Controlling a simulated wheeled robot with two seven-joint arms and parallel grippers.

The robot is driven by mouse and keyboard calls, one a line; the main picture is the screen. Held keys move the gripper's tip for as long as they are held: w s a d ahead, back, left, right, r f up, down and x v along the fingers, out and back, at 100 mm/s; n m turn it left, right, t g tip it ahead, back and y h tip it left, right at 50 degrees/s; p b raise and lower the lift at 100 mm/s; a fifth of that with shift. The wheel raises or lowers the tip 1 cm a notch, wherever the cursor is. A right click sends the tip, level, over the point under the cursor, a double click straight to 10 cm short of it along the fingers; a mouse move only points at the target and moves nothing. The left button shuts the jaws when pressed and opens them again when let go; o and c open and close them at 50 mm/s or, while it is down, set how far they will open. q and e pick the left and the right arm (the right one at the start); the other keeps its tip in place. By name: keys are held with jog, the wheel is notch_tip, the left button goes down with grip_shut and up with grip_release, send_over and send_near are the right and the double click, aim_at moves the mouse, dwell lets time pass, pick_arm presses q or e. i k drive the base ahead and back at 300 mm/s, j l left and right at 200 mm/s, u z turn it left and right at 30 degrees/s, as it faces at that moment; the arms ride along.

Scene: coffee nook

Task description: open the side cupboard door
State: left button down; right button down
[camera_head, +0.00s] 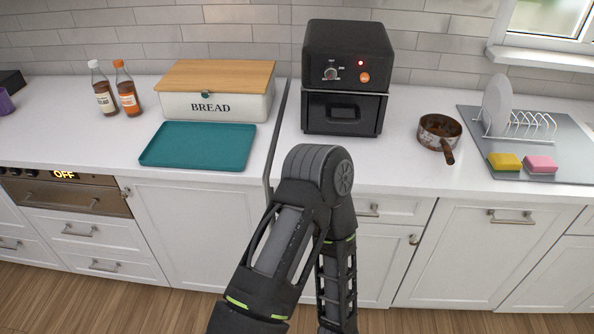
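Several white cupboard fronts run below the counter, and I cannot tell which one is the side cupboard. A wide white door (185,235) left of centre has a small knob (127,192) at its upper left and looks shut. A narrower white door (384,265) right of centre, partly behind my arm, has a knob (413,239) at its upper right and looks shut. A larger front (475,255) further right has a bar handle (511,217) and looks shut. One dark arm of mine bends in front of the counter. Neither gripper shows.
On the white counter (60,130) stand a bread box (215,104), teal tray (197,146), two bottles (115,90), a black air fryer (345,80), a rusty pan (438,130) and a dish rack (515,122). An oven (70,192) is at left. The wooden floor (100,305) in front is clear.

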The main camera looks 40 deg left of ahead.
aim_at(199, 233)
jog(key=u, duration=2.3)
